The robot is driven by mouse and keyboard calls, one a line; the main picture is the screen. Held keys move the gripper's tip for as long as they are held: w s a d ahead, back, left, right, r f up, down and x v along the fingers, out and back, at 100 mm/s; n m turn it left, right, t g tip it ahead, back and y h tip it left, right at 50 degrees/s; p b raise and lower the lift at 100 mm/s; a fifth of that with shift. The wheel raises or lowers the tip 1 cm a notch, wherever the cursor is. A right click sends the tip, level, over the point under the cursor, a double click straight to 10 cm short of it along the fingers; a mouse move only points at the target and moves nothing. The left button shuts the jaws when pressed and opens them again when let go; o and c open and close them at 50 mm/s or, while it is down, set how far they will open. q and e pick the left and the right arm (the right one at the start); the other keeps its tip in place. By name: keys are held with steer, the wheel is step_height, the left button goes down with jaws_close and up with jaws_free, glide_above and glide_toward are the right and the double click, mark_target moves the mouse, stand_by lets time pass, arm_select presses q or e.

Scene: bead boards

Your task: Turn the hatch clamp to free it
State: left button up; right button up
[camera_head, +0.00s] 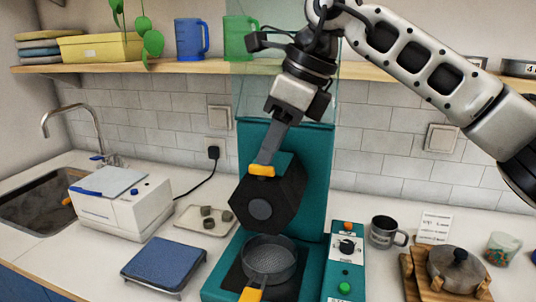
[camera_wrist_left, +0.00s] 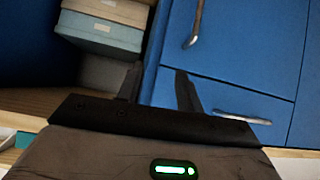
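A teal machine (camera_head: 333,165) stands on the counter in the head view. It carries a black many-sided block (camera_head: 290,203) with a grey round face. A yellow-orange piece (camera_head: 261,170), which looks like the clamp's grip, shows at the block's upper left edge. My right gripper (camera_head: 266,160) reaches down to it from above, with its fingertips at or touching this piece. The fingers are seen edge-on, so their gap is hidden. My left gripper (camera_wrist_left: 158,85) is open and empty in the left wrist view, in front of blue cabinet fronts.
A dark round pan (camera_head: 268,255) with a yellow handle sits below the block. A control box (camera_head: 344,262) with a knob and green button stands right of it. A white appliance (camera_head: 120,210), a blue pad (camera_head: 163,268) and a mug (camera_head: 382,232) flank the machine. A shelf (camera_head: 180,68) runs above.

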steer(key=v, duration=1.3)
steer(key=shift+r, duration=0.2)
